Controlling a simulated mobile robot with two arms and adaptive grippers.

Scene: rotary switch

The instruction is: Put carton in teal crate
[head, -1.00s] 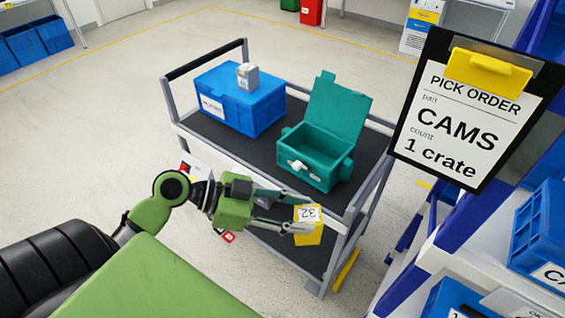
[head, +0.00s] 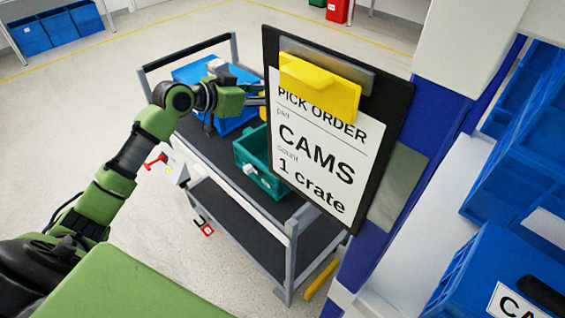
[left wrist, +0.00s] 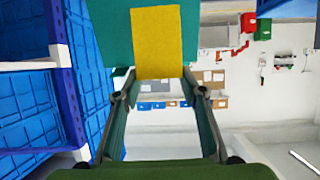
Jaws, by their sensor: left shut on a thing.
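My left gripper (head: 257,95) is shut on the yellow carton (head: 263,108). Only a sliver of the carton shows in the head view; the clipboard hides the rest. The gripper is above the shelf and higher in the picture than the crate's visible front. Whether the carton is over the opening cannot be told. My right gripper is not in view.
The pick order clipboard (head: 320,150) blocks much of the view to the cart's right side. A blue box (head: 190,73) with a small grey box (head: 216,66) on top stands behind my left wrist. Blue bins (head: 490,265) line the rack at right.

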